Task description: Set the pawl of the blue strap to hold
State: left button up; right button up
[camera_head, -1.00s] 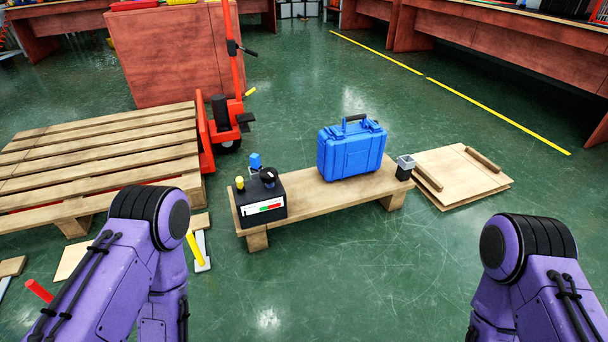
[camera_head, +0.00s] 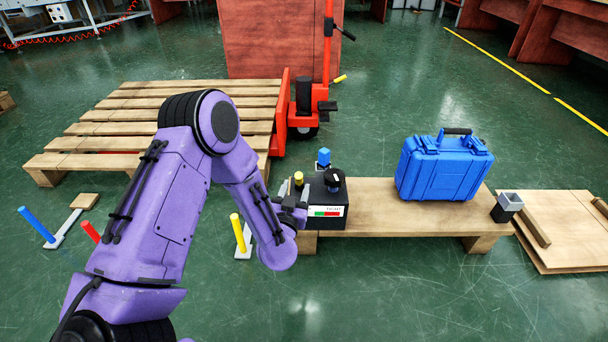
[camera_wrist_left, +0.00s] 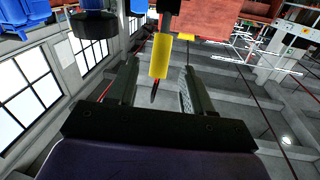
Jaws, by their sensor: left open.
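No blue strap is recognisable, and I cannot tell which part is its pawl. A lever with a blue handle (camera_head: 37,224) stands tilted on the floor at the left in the head view. A black box (camera_head: 327,211) on the low bench has a yellow knob (camera_head: 298,179), a blue knob (camera_head: 323,157), a dark dial (camera_head: 334,180) and a red-green label. My left gripper (camera_head: 291,200) is at the box's left side, close to the yellow knob. In the left wrist view, its open fingers (camera_wrist_left: 155,85) have a yellow cylinder (camera_wrist_left: 160,56) between them; contact is unclear. My right gripper is out of view.
Red (camera_head: 91,231) and yellow (camera_head: 238,232) handles stand near my left arm. A pallet (camera_head: 110,130) and red pallet jack (camera_head: 281,110) are behind.

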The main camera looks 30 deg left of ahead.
aim_at(298, 182)
pick_arm(q)
jog(key=x, duration=0.1)
jog(key=b+x, duration=0.1)
jog(key=x, duration=0.2)
jog(key=shift+f, duration=0.3)
jog(key=b+x, duration=0.1)
jog(key=x, duration=0.1)
jog(key=shift+w+r, duration=0.1)
jog(key=shift+w, duration=0.15)
jog(key=shift+w+a+r, duration=0.1)
jog(key=shift+w+a, duration=0.05)
jog(key=shift+w, duration=0.2)
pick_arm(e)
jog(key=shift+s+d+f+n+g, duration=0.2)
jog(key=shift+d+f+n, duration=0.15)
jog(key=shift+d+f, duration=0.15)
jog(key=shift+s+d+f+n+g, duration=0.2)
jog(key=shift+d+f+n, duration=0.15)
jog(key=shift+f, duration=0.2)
pick_arm(q)
grip_shut()
